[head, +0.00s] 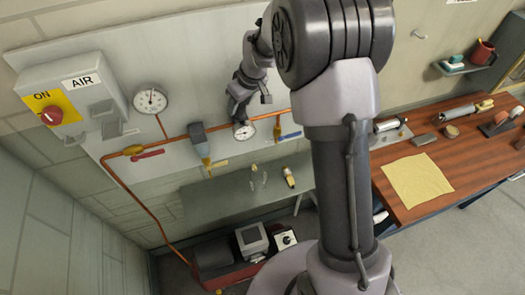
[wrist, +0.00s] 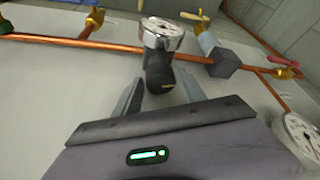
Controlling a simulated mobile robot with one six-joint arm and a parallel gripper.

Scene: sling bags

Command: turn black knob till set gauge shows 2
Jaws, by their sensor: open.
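The black knob (wrist: 159,70) with a pale mark at its end shows in the wrist view, just below the set gauge (wrist: 163,35). The set gauge has a chrome rim and white dial. It also shows in the head view (head: 243,131) on the copper pipe, but its reading is too small to tell. My gripper (wrist: 161,82) is open, with one finger on each side of the knob's near end. I cannot tell whether either finger touches it. In the head view my gripper (head: 238,108) is just above the set gauge, and the knob cannot be told apart from it.
The copper pipe (head: 172,142) carries a red-handled valve (head: 147,155), a grey-topped filter (head: 197,133) and a blue-handled valve (head: 289,135). A larger gauge (head: 150,99) and the AIR box (head: 70,90) are left. A shelf (head: 220,198) is below; a wooden bench (head: 440,211) is right.

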